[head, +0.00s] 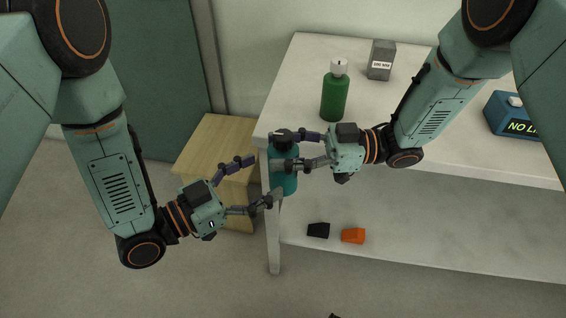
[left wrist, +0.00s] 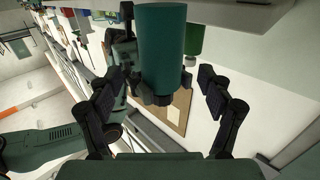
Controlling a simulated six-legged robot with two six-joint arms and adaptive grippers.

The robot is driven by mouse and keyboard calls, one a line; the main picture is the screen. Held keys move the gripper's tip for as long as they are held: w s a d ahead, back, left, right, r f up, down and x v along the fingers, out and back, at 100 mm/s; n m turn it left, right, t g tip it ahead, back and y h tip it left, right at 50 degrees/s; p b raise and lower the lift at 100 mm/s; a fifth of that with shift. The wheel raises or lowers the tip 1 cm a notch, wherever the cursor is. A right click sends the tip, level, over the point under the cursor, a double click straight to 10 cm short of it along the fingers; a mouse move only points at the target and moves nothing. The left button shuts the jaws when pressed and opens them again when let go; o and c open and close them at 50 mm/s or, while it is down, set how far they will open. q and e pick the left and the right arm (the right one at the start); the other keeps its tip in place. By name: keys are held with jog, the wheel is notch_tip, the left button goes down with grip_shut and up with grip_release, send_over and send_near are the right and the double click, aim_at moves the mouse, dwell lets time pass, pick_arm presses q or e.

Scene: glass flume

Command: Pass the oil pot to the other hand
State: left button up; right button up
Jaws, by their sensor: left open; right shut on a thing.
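The oil pot, a teal cylinder with a black cap (head: 285,181), is held off the left end of the white bench in the head view. My right gripper (head: 286,150) is shut on it near its top, just below the cap. My left gripper (head: 262,180) is open, its fingertips close to the pot's left side and lower part. In the left wrist view the teal pot (left wrist: 161,45) is large, ahead of and between the open fingers of my left gripper (left wrist: 158,85). I cannot tell whether they touch it.
A green bottle with a white cap (head: 334,95), a grey labelled block (head: 381,60) and a blue display box (head: 516,116) stand on the white bench (head: 300,75). Black (head: 318,230) and orange (head: 353,235) pieces lie lower down. A wooden cabinet (head: 205,147) stands left of the bench.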

aim_at(289, 183)
pick_arm(q)
jog(key=shift+x, duration=2.9)
jog(key=c, duration=1.3)
jog(key=shift+c, duration=0.4)
pick_arm(e)
jog(key=o, duration=1.4)
jog(key=shift+c, duration=0.2)
